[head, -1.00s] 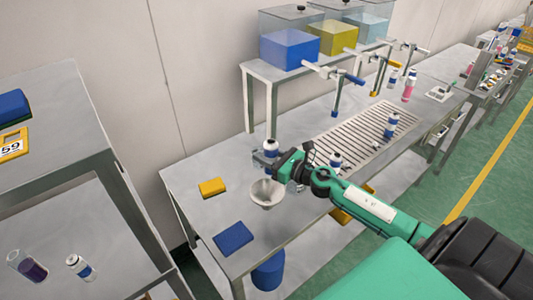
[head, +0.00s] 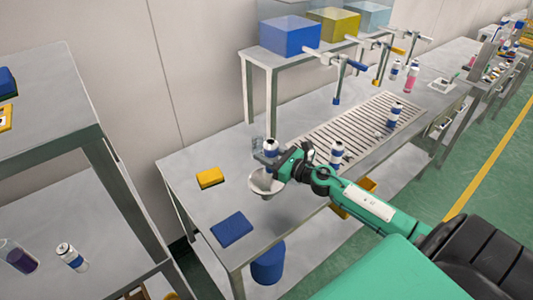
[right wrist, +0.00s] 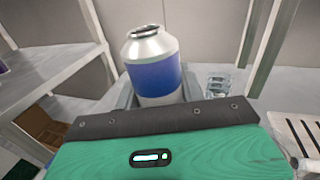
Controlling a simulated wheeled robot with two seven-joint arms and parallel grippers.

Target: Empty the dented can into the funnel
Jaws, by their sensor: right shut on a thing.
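My right gripper (head: 273,160) is shut on a white can with a blue band (head: 271,147). In the right wrist view the can (right wrist: 153,70) stands nearly upright between the fingers, its narrower neck and ringed mouth at the top. No dent is clear on the side that shows. The can is not tipped over the funnel. My left gripper is not in view.
A yellow sponge (head: 210,178) and a blue pad (head: 232,229) lie left of the funnel. A blue bin (head: 268,264) is below the bench. Clear glassware (right wrist: 217,83) stands beyond the gripper.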

